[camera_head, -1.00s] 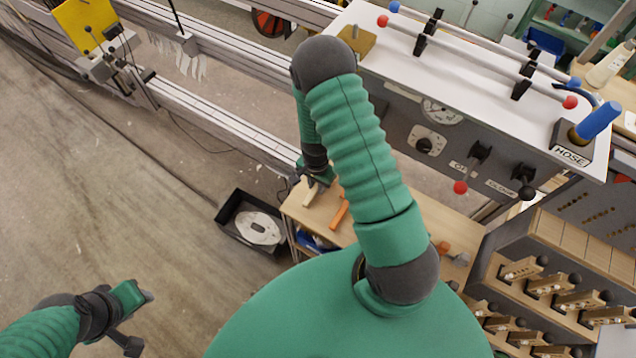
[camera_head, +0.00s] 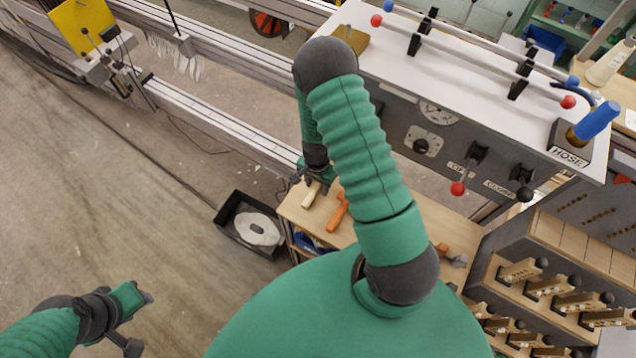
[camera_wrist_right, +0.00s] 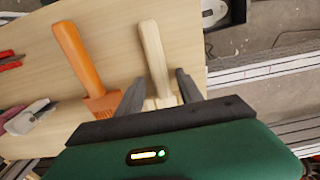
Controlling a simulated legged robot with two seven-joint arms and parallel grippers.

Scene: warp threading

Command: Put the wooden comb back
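The wooden comb, as I take it, is the pale-handled tool (camera_wrist_right: 153,52) lying on a light wooden tabletop (camera_wrist_right: 110,35) in the right wrist view. Its handle also shows in the head view (camera_head: 311,196). My right gripper (camera_wrist_right: 160,78) is open, one finger on each side of the comb's lower part, with small gaps visible. The comb's far end is hidden by the gripper body. In the head view my right gripper (camera_head: 314,178) is small and partly hidden by my arm. My left gripper (camera_head: 138,303) is over the floor at lower left; its finger opening is unclear.
An orange-handled tool (camera_wrist_right: 80,58) lies close beside the comb. Red-handled tools (camera_wrist_right: 10,60) lie farther left. A black bin (camera_head: 248,226) stands on the floor beside the table. A white-topped control panel (camera_head: 470,80) and machine rails (camera_head: 215,125) stand beyond.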

